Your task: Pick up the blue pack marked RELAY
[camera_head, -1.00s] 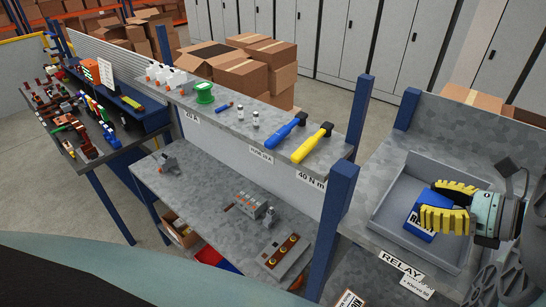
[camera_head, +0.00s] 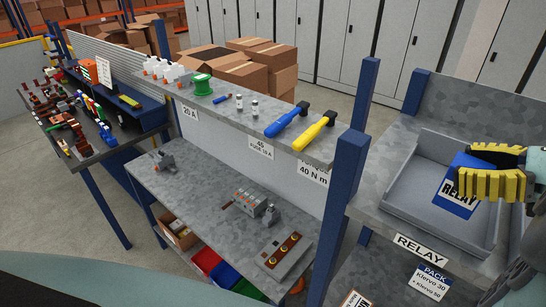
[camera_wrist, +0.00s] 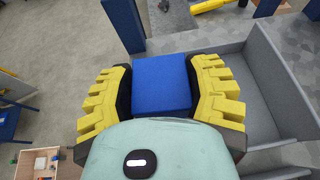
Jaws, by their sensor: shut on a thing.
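The blue pack (camera_head: 457,199) has a white label reading RELAY on its front face. My gripper (camera_head: 489,168) has yellow ribbed fingers and is shut on the pack. In the head view the pack appears upright, over the grey tray (camera_head: 405,206); whether it still touches the tray I cannot tell. In the wrist view the blue pack (camera_wrist: 162,83) sits between the two yellow fingers (camera_wrist: 162,92), one on each side. The tray's wall (camera_wrist: 263,77) shows to the right. The pack's far side is hidden.
The tray stands on a grey shelf with a RELAY label (camera_head: 421,249) and a PACK label (camera_head: 431,283). A blue post (camera_head: 344,190) stands left of it. A shelf further left holds a blue-handled tool (camera_head: 287,120), a yellow-handled tool (camera_head: 314,132) and a green spool (camera_head: 203,85).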

